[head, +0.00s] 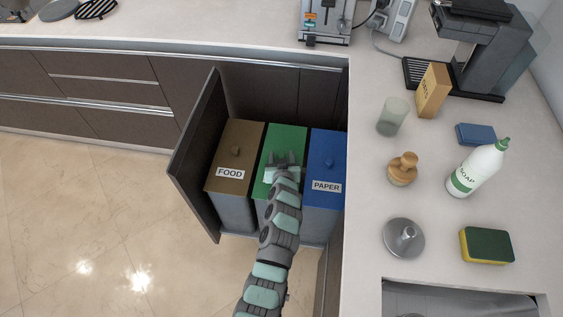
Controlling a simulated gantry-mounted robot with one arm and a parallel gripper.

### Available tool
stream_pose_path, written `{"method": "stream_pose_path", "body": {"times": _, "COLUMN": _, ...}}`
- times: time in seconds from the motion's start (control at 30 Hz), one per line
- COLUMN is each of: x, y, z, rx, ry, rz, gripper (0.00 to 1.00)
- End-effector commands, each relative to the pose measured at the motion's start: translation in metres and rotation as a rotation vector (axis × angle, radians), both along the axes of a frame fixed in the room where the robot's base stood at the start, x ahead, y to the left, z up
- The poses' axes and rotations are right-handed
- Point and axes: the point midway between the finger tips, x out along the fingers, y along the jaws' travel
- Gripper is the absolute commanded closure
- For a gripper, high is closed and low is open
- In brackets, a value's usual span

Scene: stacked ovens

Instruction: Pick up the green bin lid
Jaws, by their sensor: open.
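The green bin lid (287,137) lies on the middle of three bins in an open cabinet drawer below the counter. My gripper (284,158) is over the green lid, around its middle, and its jaws are open. My gripper and arm cover the centre and front of the lid, so its knob is hidden. I cannot tell whether the jaws touch the lid or surround the knob.
A brown FOOD bin lid (237,140) is close on the left and a blue PAPER bin lid (327,150) close on the right. The drawer front (196,150) stands at the left. The counter (365,210) edge rises at the right, with a soap bottle (477,168) and sponge (486,245).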

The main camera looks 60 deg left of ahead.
Motion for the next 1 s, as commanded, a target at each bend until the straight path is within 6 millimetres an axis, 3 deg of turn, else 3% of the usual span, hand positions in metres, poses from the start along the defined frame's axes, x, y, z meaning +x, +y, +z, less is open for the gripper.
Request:
{"method": "stream_pose_path", "body": {"times": 0.1, "x": 0.0047, "y": 0.0104, "z": -0.0026, "rx": 0.004, "ry": -0.003, "rz": 0.000, "gripper": 0.50}}
{"method": "stream_pose_path", "body": {"times": 0.33, "x": 0.0049, "y": 0.0102, "z": -0.0030, "rx": 0.003, "ry": -0.002, "rz": -0.001, "gripper": 0.51}}
{"method": "stream_pose_path", "body": {"times": 0.9, "x": 0.0049, "y": 0.0099, "z": -0.0031, "rx": 0.003, "ry": -0.002, "rz": -0.001, "gripper": 0.97}}
{"method": "stream_pose_path", "body": {"times": 1.0, "x": 0.0048, "y": 0.0100, "z": -0.0031, "rx": 0.003, "ry": -0.002, "rz": -0.001, "gripper": 1.00}}
